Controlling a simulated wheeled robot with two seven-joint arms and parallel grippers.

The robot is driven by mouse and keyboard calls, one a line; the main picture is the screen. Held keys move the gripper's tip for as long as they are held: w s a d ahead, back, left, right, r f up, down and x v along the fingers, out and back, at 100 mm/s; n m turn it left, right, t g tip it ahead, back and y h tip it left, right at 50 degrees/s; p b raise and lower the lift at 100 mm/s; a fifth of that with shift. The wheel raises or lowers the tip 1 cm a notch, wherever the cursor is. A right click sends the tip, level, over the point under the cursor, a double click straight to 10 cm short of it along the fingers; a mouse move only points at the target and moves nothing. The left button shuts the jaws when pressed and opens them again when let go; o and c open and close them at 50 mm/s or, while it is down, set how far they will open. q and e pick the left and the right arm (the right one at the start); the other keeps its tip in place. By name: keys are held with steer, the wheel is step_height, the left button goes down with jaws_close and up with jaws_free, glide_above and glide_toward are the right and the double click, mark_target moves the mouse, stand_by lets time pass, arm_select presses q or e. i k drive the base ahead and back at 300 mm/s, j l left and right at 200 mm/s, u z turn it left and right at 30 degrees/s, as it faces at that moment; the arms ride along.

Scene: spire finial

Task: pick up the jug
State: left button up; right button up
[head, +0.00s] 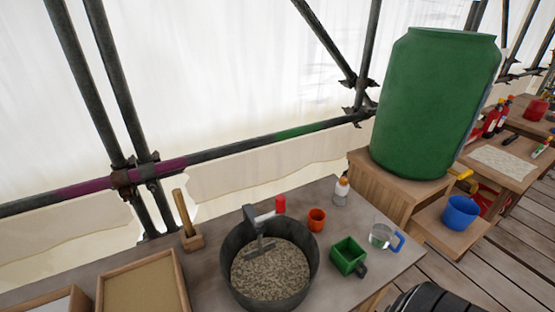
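A clear jug (380,237) with a blue handle stands upright near the right end of the wooden table. Its handle points to the right, and clear liquid seems to be in it. Neither of my grippers is in view, so nothing is seen touching the jug.
A green square container (348,256) stands close left of the jug. A black bucket (230,270) of grainy material, an orange cup (317,219) and a white bottle (340,191) share the table (333,287). A green barrel (435,105) and blue cup (461,212) stand right.

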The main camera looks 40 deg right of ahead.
mark_target(380, 238)
steer(key=l+z, duration=0.2)
steer(key=z, duration=0.2)
steer(key=l+z, duration=0.15)
steer(key=z, duration=0.25)
steer(key=l+z, duration=0.2)
steer(key=z, duration=0.15)
steer(key=l+z, duration=0.45)
steer(key=z, duration=0.2)
steer(key=k+j+u, duration=0.6)
steer(key=j+u, duration=0.35)
steer(key=k+j, duration=0.05)
